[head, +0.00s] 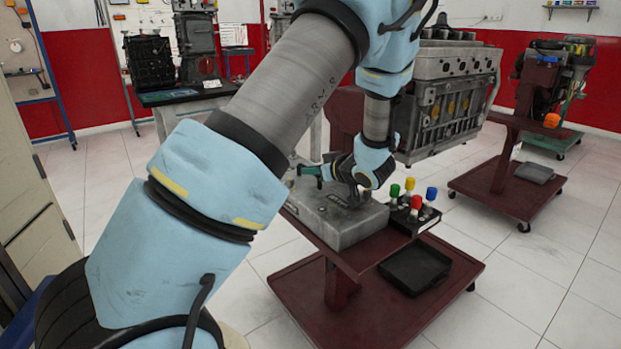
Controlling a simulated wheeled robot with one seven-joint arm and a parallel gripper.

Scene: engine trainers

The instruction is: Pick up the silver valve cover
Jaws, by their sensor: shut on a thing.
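The silver valve cover (335,222) is a grey, box-like metal piece over the upper shelf of the dark red trolley, below my wrist. My gripper (354,198) is at the top of the cover, pointing down and shut on it. My wrist and the gripper body hide much of the jaws and the exact place of contact. I cannot tell whether the cover rests on the shelf or is slightly raised.
A black holder (412,218) with several colour-capped bottles stands close right of the cover. A black tray (415,267) lies on the trolley's lower shelf (365,310). A large engine block (446,95) stands behind. Another red stand (505,185) is at right, with clear floor between.

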